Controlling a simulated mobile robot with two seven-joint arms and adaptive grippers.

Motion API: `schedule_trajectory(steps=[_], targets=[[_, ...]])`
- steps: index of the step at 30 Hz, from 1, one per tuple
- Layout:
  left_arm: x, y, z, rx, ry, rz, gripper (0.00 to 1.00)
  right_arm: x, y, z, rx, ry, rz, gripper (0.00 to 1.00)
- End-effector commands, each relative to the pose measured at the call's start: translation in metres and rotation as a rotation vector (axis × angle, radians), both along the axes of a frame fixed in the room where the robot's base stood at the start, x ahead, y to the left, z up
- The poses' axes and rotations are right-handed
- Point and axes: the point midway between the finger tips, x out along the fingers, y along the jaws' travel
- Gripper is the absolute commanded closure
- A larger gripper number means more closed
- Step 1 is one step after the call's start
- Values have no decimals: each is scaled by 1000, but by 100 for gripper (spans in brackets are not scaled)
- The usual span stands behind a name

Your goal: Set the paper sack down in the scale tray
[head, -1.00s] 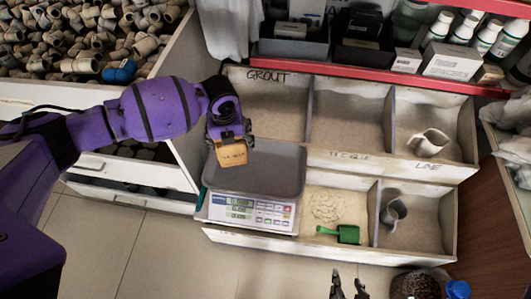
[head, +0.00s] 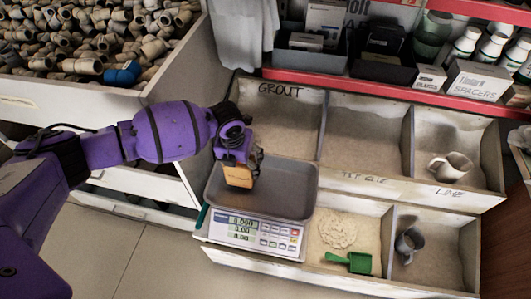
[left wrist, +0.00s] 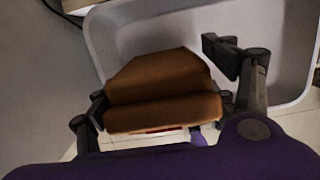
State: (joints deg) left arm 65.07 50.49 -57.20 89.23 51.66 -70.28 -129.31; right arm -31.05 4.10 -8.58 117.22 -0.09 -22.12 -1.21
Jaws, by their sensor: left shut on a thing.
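The paper sack (head: 239,175) is small and tan-brown, and my left gripper (head: 243,160) is shut on it. The sack hangs over the left part of the grey scale tray (head: 285,190). I cannot tell whether its bottom touches the tray. In the left wrist view the sack (left wrist: 160,85) sits between the fingers of the left gripper (left wrist: 165,95), with the tray's rim (left wrist: 95,45) around and beyond it. The scale's display (head: 242,229) is lit at the front. My right gripper is not in the head view.
Bins with powder stand behind and right of the scale, one marked GROUT (head: 280,90). A green scoop (head: 350,262) lies in the front bin and a pale scoop (head: 450,165) in the lime bin. A drawer of pipe fittings (head: 70,50) is at the left. The tray's right half is clear.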

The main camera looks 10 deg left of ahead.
Motion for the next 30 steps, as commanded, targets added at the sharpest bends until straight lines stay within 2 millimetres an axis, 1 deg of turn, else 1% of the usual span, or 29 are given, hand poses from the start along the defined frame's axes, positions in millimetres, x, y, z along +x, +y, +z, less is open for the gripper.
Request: schedule_trajectory(steps=[1,3,6,8,14,20,21,24,30], targets=[[-1,0,-10,-1,3,0,85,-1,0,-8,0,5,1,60],[-2,0,-21,-1,5,0,85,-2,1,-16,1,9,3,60],[-2,0,-31,-1,4,0,85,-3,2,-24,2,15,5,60],[-1,0,-32,-1,2,0,85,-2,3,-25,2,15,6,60],[0,0,-28,-1,-1,1,85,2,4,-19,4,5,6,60],[0,0,-33,-1,0,1,85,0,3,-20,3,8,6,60],[-2,1,-34,1,4,1,17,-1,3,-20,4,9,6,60],[-2,1,-34,1,4,1,4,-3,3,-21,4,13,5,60],[-2,1,-34,1,4,0,4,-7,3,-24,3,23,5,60]])
